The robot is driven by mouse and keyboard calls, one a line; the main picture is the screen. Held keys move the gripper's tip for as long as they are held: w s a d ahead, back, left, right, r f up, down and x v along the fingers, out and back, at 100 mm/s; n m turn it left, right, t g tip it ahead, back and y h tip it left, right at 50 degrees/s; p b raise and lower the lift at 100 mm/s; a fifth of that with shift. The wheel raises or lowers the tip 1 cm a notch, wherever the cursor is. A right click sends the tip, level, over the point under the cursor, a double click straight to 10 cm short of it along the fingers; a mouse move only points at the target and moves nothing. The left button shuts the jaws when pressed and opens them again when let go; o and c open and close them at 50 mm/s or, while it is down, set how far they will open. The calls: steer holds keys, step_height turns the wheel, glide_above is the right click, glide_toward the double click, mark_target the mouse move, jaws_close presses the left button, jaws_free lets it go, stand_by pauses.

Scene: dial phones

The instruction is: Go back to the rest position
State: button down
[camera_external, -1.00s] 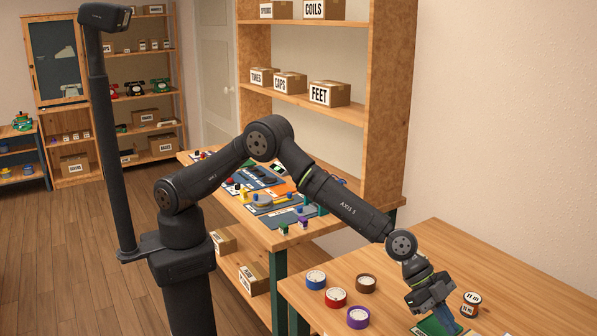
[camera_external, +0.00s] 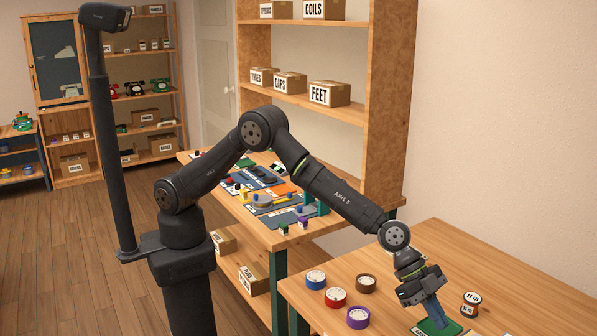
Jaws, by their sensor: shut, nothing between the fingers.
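My gripper (camera_external: 438,318) is over the right part of the near wooden table (camera_external: 432,236), at the lower right of the external view. It points down, above a green item (camera_external: 447,330) that is cut off by the bottom edge of the picture. Its blue-grey fingers are together with nothing between them. Whether the fingertips touch the green item cannot be told.
Blue (camera_external: 316,280), red (camera_external: 335,298), brown (camera_external: 365,284) and purple (camera_external: 358,318) round pieces lie left of my gripper. A second table (camera_external: 252,227) with parts and a tall shelf (camera_external: 390,100) stand behind.

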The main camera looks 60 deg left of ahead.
steer(key=x, duration=0.3)
steer(key=shift+w+d+f, duration=0.15)
steer(key=shift+d+f, duration=0.15)
steer(key=shift+w+d+f, duration=0.1)
steer(key=shift+w+d, duration=0.1)
steer(key=shift+w+d+t, duration=0.1)
steer(key=shift+w+t, duration=0.3)
steer(key=shift+w, duration=0.15)
steer(key=v, duration=1)
steer(key=x, duration=0.9)
steer(key=shift+d+f, duration=0.2)
steer(key=shift+f, duration=0.05)
steer(key=f, duration=0.3)
steer(key=shift+w+f, duration=0.1)
steer(key=shift+w, duration=0.25)
steer(key=shift+w+f, duration=0.1)
steer(key=shift+f, duration=0.3)
